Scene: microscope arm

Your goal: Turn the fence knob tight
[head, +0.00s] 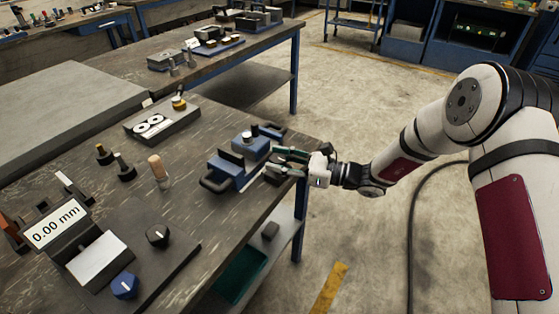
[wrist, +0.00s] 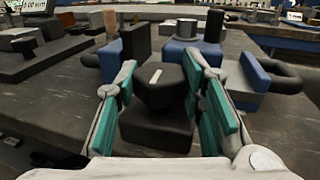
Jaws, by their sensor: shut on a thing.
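A black, faceted knob with a short white line on its top (wrist: 160,88) stands on a dark block (wrist: 155,135) in the wrist view. I take it for the fence knob. My gripper (wrist: 160,75) has its green-padded fingers on either side of the knob, shut on it. In the head view my gripper (head: 270,161) reaches in from the right, over the table's right edge, at a blue-and-black fixture (head: 228,172). The knob is hidden there behind the fingers. I cannot tell how tight it is.
A blue block (wrist: 180,52) stands close behind the knob, and a black curved handle (wrist: 285,75) lies to the right. In the head view, a digital readout (head: 55,226), a black dial (head: 157,236) and a wooden-handled tool (head: 159,170) stand left on the table.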

